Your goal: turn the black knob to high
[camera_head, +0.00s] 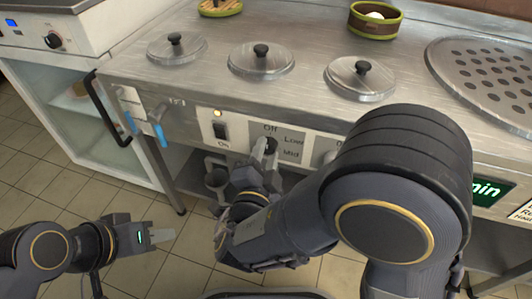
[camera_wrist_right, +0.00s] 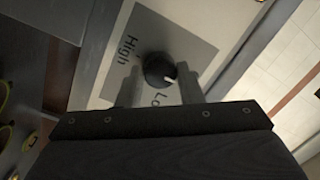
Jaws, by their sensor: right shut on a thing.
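The black knob (camera_wrist_right: 158,70) sits on a grey dial plate on the counter's front panel. My right gripper (camera_wrist_right: 160,90) is shut on the knob, one finger on each side. In the head view my right gripper (camera_head: 265,152) reaches the panel and covers part of the knob; Off, Low and Mid show around it. My left gripper (camera_head: 160,238) is away from the panel, low over the floor, holding nothing visible; its finger gap is unclear.
Several lidded pots (camera_head: 260,60) are sunk in the steel counter above the panel. A lit switch (camera_head: 220,130) is left of the dial. A blue-handled tap (camera_head: 158,130) and a black door handle (camera_head: 108,108) project further left. Tiled floor is clear around my left gripper.

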